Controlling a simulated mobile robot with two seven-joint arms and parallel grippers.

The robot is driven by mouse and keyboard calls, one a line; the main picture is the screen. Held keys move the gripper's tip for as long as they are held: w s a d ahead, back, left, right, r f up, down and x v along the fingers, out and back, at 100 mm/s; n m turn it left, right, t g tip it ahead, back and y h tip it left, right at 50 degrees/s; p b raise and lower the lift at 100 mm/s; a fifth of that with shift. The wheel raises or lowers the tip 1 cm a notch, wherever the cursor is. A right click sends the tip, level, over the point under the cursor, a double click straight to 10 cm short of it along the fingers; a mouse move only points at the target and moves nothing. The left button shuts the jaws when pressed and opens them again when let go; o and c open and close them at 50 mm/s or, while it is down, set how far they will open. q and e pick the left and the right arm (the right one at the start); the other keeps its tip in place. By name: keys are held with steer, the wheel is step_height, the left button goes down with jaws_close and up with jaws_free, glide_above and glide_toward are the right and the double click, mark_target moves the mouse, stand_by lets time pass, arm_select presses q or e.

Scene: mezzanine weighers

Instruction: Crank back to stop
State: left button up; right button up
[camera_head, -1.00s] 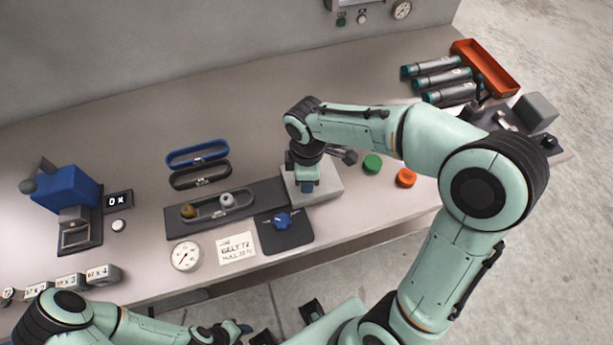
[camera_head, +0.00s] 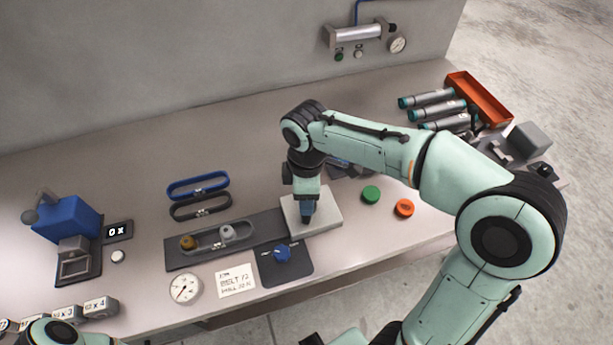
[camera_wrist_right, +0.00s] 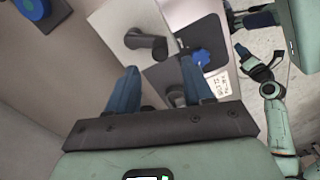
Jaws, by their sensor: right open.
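A pale grey block (camera_head: 328,213) stands at the right end of a dark rail (camera_head: 265,228) on the bench. In the right wrist view a dark crank-like arm with a rounded knob (camera_wrist_right: 157,47) lies across the block's top (camera_wrist_right: 112,22). My right gripper (camera_head: 306,212) points down over the block in the head view, hiding part of it. In the wrist view its blue fingers (camera_wrist_right: 160,78) are apart, with the crank arm beyond the tips; contact cannot be told. My left gripper (camera_wrist_right: 256,68) shows small at the right of the wrist view, jaws unclear.
In front of the block is a blue knob (camera_head: 282,254) on a dark plate. A tray (camera_head: 205,243) on the rail holds two small weights. A green button (camera_head: 370,194) and an orange one (camera_head: 404,208) lie right of the block.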

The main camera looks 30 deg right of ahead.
step_height(320, 180, up, 6)
steer(key=shift+p, duration=0.35)
stand_by(0.4)
